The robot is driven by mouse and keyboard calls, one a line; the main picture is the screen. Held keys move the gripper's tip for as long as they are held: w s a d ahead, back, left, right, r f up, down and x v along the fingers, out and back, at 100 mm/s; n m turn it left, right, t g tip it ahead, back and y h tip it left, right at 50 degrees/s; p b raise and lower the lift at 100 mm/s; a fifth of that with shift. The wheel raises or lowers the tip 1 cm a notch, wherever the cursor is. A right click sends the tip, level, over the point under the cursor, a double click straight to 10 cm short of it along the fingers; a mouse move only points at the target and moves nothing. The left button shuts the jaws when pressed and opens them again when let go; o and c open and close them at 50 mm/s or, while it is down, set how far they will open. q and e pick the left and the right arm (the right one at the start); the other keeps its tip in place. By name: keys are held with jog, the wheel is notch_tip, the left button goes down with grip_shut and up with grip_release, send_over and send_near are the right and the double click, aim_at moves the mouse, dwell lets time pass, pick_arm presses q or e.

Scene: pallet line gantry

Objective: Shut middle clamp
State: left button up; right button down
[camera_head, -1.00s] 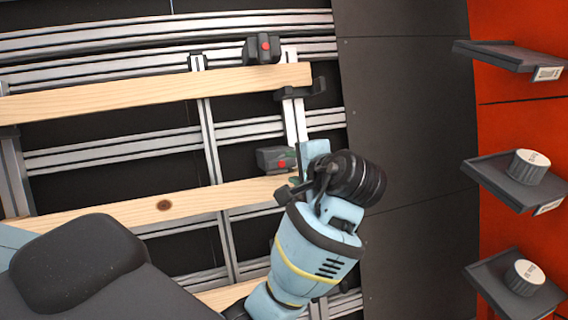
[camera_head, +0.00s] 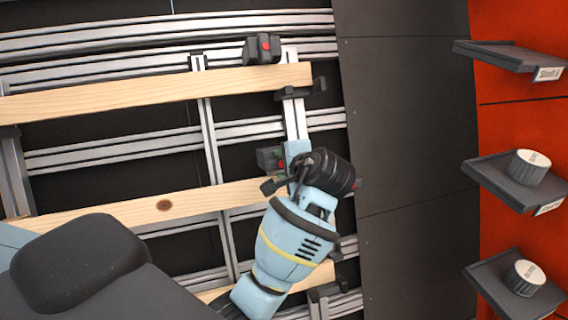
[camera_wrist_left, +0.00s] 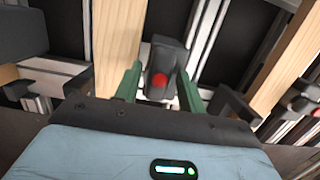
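The middle clamp's dark block (camera_head: 269,158) with a red button sits just above the right end of the middle wooden beam (camera_head: 130,216). My left gripper (camera_head: 285,166) is at its right side, and its palm hides part of the clamp. In the left wrist view the clamp block (camera_wrist_left: 165,58) with its red button stands between the two green fingers of my left gripper (camera_wrist_left: 160,72). The fingers are parted on either side of it, with narrow gaps that make contact hard to judge. My right gripper is not in view.
The upper clamp's block (camera_head: 262,48) and dark bracket (camera_head: 302,88) are at the upper beam's (camera_head: 150,92) end. A lower beam end (camera_head: 318,276) shows below my left arm. A dark panel (camera_head: 405,150) and shelves with white-topped knobs (camera_head: 528,166) stand right.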

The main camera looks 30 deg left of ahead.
pick_arm(q)
grip_shut()
jog(key=m, duration=0.5)
jog(key=shift+t+y, duration=0.3)
jog(key=m, duration=0.3)
jog(key=shift+m+t, duration=0.3)
